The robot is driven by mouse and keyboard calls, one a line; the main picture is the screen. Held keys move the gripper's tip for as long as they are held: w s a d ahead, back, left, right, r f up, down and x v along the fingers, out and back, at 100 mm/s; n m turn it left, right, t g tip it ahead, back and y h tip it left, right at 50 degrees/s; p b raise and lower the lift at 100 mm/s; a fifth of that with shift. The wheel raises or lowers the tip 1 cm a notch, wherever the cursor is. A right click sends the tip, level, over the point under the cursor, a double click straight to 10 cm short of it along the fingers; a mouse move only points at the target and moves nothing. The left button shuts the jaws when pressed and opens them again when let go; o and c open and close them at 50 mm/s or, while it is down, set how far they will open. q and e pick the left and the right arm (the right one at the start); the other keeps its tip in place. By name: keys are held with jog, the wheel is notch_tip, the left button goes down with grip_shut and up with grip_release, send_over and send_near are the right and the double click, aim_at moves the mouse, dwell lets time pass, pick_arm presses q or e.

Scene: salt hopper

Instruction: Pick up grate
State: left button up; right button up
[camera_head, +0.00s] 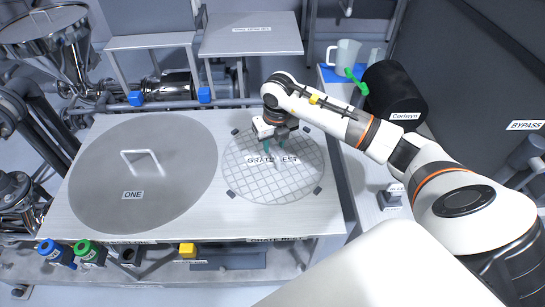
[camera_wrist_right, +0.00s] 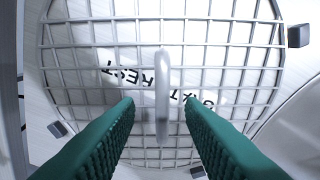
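The grate (camera_head: 262,180) is a round metal grid lying flat on the table over a label reading GRATE REST. Small dark blocks stand around its rim. In the right wrist view the grate (camera_wrist_right: 215,42) fills most of the picture, with an upright handle (camera_wrist_right: 162,85) at its middle. My right gripper (camera_head: 268,148) is above the grate, its green fingers pointing down. In the wrist view the fingers (camera_wrist_right: 160,120) are apart, one on each side of the handle, with nothing held between them. My left gripper is not in view.
A large round lid (camera_head: 100,200) with a handle, labelled ONE, lies left of the grate on the table (camera_head: 225,222). A black cylinder labelled Carlsyn (camera_head: 392,92), a jug (camera_head: 346,55) and a green-handled item (camera_head: 357,80) stand at the back right. Colored knobs line the front.

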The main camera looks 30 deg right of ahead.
aim_at(273, 149)
jog(key=f, duration=0.3)
jog(key=shift+w+f, duration=0.25)
jog(key=shift+r, duration=0.1)
grip_shut()
